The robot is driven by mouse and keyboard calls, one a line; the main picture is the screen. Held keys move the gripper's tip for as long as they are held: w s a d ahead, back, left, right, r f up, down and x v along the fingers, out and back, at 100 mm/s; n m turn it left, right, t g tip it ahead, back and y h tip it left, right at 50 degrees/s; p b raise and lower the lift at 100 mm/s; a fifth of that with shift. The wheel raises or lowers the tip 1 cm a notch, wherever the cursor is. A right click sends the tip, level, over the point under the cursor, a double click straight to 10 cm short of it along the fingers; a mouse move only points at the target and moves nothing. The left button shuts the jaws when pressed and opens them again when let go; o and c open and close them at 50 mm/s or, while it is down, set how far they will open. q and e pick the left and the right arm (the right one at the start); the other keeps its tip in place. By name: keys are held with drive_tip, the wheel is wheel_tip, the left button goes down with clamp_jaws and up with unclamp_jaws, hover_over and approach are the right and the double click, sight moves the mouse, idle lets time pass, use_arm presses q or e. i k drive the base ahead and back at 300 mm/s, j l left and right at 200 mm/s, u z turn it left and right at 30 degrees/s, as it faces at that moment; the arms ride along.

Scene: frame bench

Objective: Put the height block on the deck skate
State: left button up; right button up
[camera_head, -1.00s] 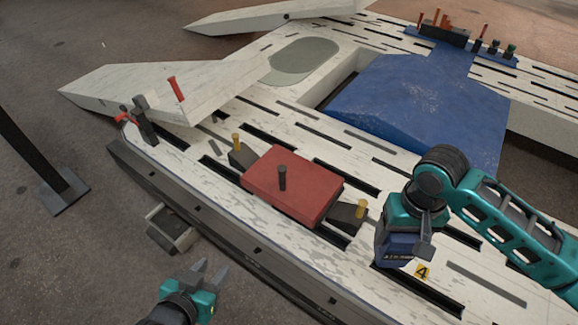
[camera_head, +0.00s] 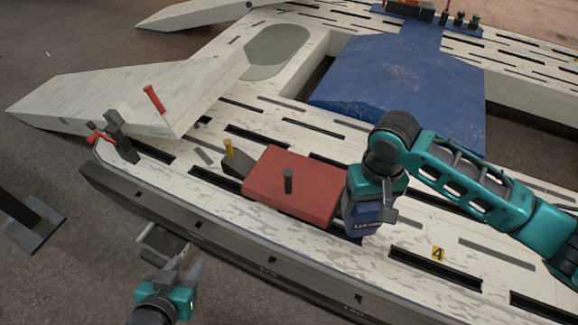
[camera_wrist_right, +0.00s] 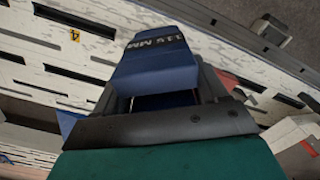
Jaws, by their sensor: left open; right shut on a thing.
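My right gripper (camera_head: 366,200) is shut on the height block (camera_head: 362,218), at the right edge of the red deck skate in the head view. The block also fills the middle of the right wrist view (camera_wrist_right: 150,58). The deck skate (camera_head: 290,182) is a flat red plate with a dark upright peg and a dark wedge with a yellow pin at its left. My left gripper (camera_head: 182,270) is open and empty, low beside the bench's front edge.
The slotted white bench (camera_head: 420,235) is clear to the right, near a yellow "4" label (camera_head: 438,254). A white ramp (camera_head: 130,95) with a red-handled clamp stands left. A blue sloped cover (camera_head: 405,85) lies behind. A blue tool tray (camera_head: 465,28) is at the back.

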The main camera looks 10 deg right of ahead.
sight(305, 179)
drive_tip(key=i+j, duration=0.15)
drive_tip(key=j, duration=0.25)
drive_tip(key=i+j, duration=0.15)
drive_tip(key=j, duration=0.25)
drive_tip(key=i+j, duration=0.2)
drive_tip(key=j, duration=0.2)
